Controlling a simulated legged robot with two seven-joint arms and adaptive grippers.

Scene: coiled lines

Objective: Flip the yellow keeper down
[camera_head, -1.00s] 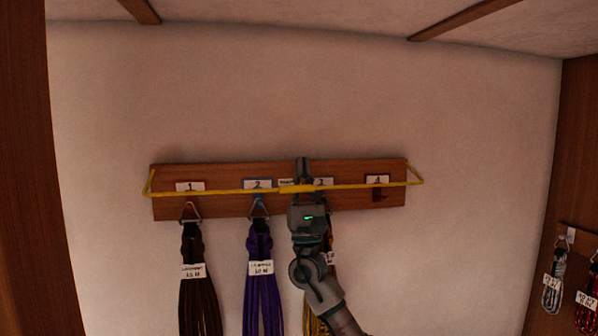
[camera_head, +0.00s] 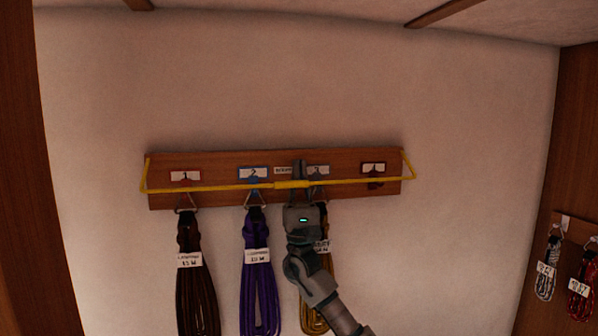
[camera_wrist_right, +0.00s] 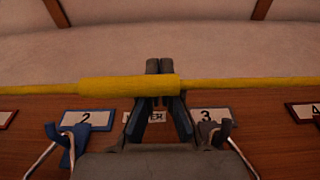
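The yellow keeper (camera_head: 215,188) is a thin bar with bent ends, stretched across the front of the wooden hook board (camera_head: 220,165). In the right wrist view its thicker yellow sleeve (camera_wrist_right: 115,87) crosses in front of my fingers. My right gripper (camera_head: 299,165) is at the sleeve, right of the board's middle. In the wrist view the right gripper (camera_wrist_right: 160,66) has its fingertips together, showing just beyond the sleeve. The sleeve hides part of the fingers; I cannot tell whether they touch it. My left gripper is not in view.
A dark brown coil (camera_head: 195,285), a purple coil (camera_head: 258,285) and a golden coil (camera_head: 315,318) hang below hooks 1 to 3. My right arm partly covers the golden one. Hook 4 (camera_head: 375,183) is empty. More coils (camera_head: 582,285) hang on the right wall.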

